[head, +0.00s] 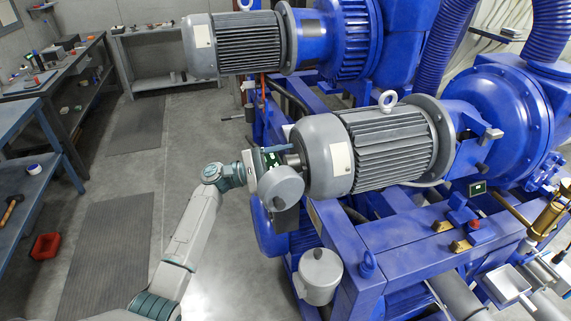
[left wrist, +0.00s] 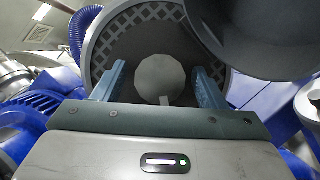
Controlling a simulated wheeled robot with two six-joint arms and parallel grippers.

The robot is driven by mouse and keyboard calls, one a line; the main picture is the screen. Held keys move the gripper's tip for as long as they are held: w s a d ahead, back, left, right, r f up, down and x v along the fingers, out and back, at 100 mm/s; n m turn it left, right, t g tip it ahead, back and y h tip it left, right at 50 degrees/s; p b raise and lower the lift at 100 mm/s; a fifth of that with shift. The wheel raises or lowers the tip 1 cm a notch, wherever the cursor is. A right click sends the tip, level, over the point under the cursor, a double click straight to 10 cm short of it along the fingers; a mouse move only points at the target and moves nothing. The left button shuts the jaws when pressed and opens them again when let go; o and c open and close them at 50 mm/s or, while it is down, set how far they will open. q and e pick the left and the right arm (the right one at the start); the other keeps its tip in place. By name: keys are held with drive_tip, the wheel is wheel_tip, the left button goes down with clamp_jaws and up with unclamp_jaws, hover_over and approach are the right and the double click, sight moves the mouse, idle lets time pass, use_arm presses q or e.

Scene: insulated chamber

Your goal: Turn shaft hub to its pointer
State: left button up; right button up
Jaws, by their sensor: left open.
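The shaft hub (left wrist: 160,76) is a pale, many-sided disc in the middle of the motor's end face, seen in the left wrist view. A small light tab shows at its lower edge; I cannot tell whether it is the pointer. My left gripper (left wrist: 159,86) is open, one finger to each side of the hub, with gaps between them and it. In the head view my left gripper (head: 284,156) is at the left end of the lower grey motor (head: 378,148), and it mostly hides the hub. My right gripper is not in view.
A round grey cover (head: 281,186) hangs close by the gripper; a large grey round part (left wrist: 270,40) also fills the upper right of the wrist view. A grey pot (head: 320,275) stands on the blue frame below.

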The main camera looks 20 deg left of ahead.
use_arm(q)
drive_tip(key=b+v, duration=0.5)
drive_tip(key=v, duration=0.6)
drive_tip(key=shift+d, duration=0.1)
